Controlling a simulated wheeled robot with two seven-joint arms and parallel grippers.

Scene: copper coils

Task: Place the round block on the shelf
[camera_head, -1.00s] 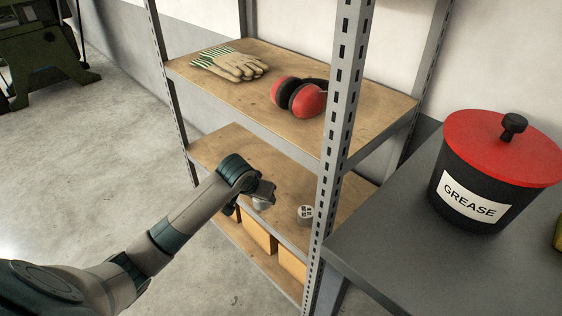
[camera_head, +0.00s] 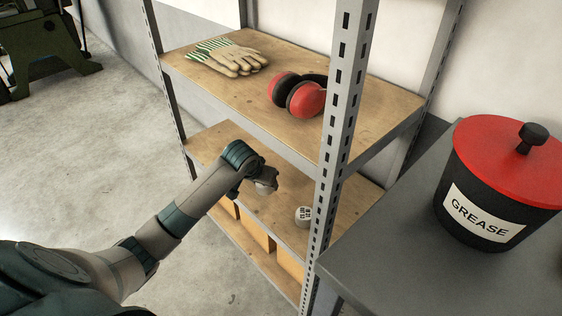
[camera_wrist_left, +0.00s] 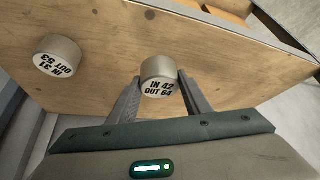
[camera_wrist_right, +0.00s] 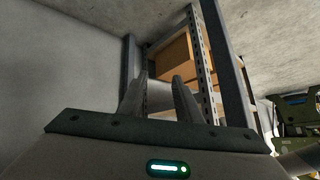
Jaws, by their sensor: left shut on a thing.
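A grey round block marked "IN 42 OUT 64" (camera_wrist_left: 159,77) is between the fingers of my left gripper (camera_wrist_left: 158,92). The left gripper is shut on it. In the head view, the left gripper (camera_head: 264,180) is over the middle board of the shelf (camera_head: 215,145), with the block (camera_head: 263,190) partly hidden by it. I cannot tell whether the block touches the board. A second round block marked "IN 31 OUT 53" (camera_wrist_left: 57,56) stands on the same board, and in the head view (camera_head: 303,216) it is to the right. My right gripper (camera_wrist_right: 160,82) shows its fingers apart, with nothing between them.
The upper board (camera_head: 215,88) carries gloves (camera_head: 235,58) and red ear muffs (camera_head: 300,97). A perforated front post (camera_head: 341,120) stands right of the left gripper. Orange boxes (camera_head: 255,233) are below. A grease bucket (camera_head: 490,195) stands on the grey table (camera_head: 390,245).

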